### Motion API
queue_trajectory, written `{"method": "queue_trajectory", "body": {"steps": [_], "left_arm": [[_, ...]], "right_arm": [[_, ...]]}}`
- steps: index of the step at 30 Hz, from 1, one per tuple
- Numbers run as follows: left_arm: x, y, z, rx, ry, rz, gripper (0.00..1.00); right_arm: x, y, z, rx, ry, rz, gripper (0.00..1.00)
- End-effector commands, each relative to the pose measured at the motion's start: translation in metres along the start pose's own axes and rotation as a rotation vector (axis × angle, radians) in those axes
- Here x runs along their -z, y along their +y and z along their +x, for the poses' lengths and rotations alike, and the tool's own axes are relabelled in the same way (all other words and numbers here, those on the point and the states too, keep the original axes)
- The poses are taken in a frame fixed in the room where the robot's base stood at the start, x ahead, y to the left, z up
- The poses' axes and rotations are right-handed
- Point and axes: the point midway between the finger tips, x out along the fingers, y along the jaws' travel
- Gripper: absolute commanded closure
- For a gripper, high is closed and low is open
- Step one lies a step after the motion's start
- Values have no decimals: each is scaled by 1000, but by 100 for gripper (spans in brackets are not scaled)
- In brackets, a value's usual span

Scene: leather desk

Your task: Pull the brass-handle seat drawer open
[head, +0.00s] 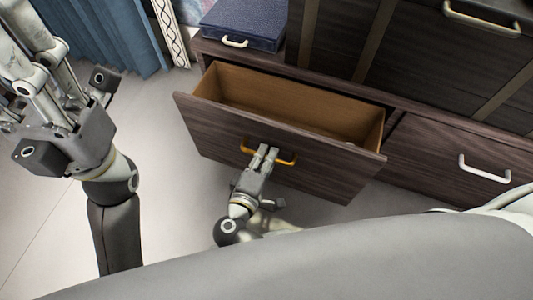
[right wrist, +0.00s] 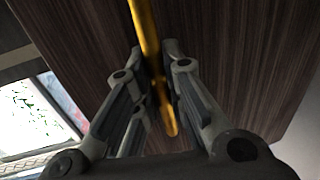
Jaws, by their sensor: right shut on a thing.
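The dark wood drawer (head: 220,130) stands pulled out of the low seat unit, and its light brown inside shows empty in the head view. Its brass handle (head: 284,160) is on the front face. My right gripper (head: 265,152) is shut on the handle. In the right wrist view the brass bar (right wrist: 146,35) runs between the two fingers (right wrist: 165,75), with the drawer front (right wrist: 230,50) behind it. My left gripper (head: 40,65) is raised at the left of the head view, away from the drawer; its fingertips are not clearly shown.
A closed drawer with a pale handle (head: 484,169) is to the right. A blue box (head: 243,20) rests on the unit's top at the left end. Dark cabinet fronts (head: 440,65) rise behind. A blue curtain (head: 110,35) hangs at upper left. Pale floor (head: 165,200) lies bare before the drawer.

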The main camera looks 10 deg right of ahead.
Motion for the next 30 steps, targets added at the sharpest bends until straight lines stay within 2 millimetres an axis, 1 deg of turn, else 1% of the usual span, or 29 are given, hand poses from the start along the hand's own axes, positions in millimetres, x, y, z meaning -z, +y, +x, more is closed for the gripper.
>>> {"method": "queue_trajectory", "body": {"steps": [1, 2, 6, 15, 25, 28, 30], "left_arm": [[0, 0, 0, 0, 0, 0, 60], [0, 0, 0, 0, -1, 0, 60], [0, 0, 0, -1, -1, 0, 60], [2, 0, 3, -5, 11, 1, 60], [1, 0, 2, -3, 7, 1, 60], [0, 0, 0, -3, 6, 0, 60], [0, 0, -1, -3, 6, 0, 60]], "right_arm": [[-1, -1, 0, 2, -2, -1, 100], [-1, -1, 0, 2, -2, -1, 85], [-1, -1, 0, 1, -1, -1, 67], [0, 0, 0, 0, -1, -1, 67], [0, 0, 1, 0, 0, 0, 67], [0, 1, 7, -1, -1, 0, 67], [0, 2, 15, -1, -1, 1, 67]]}}
